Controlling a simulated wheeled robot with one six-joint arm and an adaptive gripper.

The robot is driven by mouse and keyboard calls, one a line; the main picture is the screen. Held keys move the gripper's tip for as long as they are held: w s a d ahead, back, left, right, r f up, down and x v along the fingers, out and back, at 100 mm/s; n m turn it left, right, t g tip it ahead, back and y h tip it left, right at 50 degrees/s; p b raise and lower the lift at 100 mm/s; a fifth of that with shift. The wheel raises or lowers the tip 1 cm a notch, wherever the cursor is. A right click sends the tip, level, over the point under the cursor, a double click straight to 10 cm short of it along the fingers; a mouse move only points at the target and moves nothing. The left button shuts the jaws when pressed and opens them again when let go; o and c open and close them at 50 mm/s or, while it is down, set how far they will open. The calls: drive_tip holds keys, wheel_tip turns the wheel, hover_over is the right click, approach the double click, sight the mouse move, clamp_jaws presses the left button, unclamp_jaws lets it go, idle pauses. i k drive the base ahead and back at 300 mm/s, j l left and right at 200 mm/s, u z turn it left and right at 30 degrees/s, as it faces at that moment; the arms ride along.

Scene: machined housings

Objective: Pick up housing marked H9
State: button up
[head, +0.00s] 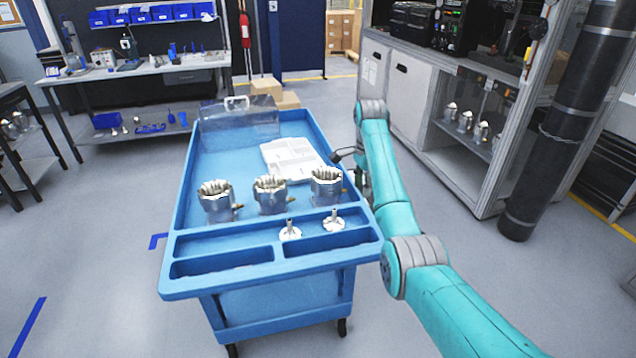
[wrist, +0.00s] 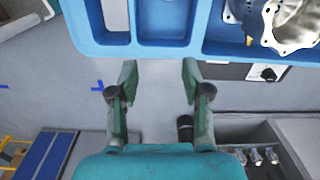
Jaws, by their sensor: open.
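Three machined metal housings stand upright in a row on the blue cart (head: 372,250) in the head view: a left one (head: 217,204), a middle one (head: 270,198) and a right one (head: 326,187). No mark can be read on any of them, so I cannot tell which is H9. My gripper (wrist: 160,78) is open and empty in the wrist view, its fingers apart below the cart's blue rim. One housing (wrist: 290,22) shows partly at the wrist view's top right, cut by the frame edge. In the head view my arm reaches along the cart's right side.
On the cart are a white tray (head: 290,158), a clear cover (head: 240,122) and two small flanged parts, left (head: 290,233) and right (head: 333,223). A cabinet with more housings (head: 466,122) stands at right. A workbench (head: 130,72) is at back left. Floor left is open.

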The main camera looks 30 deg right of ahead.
sight(326, 182)
drive_tip(key=i, duration=0.8)
drive_tip(key=i+l, duration=0.1)
drive_tip(key=l, duration=0.25)
